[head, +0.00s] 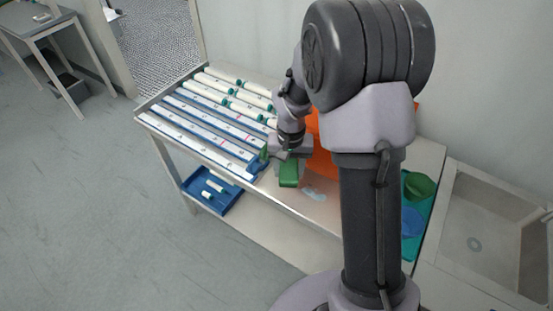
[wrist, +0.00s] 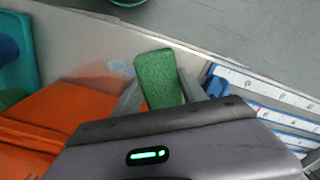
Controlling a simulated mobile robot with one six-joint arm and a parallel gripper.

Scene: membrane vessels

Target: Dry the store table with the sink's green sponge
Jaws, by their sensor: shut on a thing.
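My gripper (head: 290,156) is shut on the green sponge (head: 289,174), which it holds over the front part of the store table (head: 330,209). In the wrist view the sponge (wrist: 158,78) sticks out between the two grey fingers. A pale bluish wet patch (head: 315,194) lies on the table just right of the sponge; in the wrist view the patch (wrist: 121,68) shows left of it. I cannot tell whether the sponge touches the tabletop.
White membrane vessels lie in blue racks (head: 205,134) left of my gripper. An orange thing (head: 320,150) stands behind, partly hidden by my arm. A teal tray (head: 409,247) holds a green bowl (head: 419,185) and a blue one. The sink (head: 490,220) is at right; a blue tray (head: 226,202) sits on the lower shelf.

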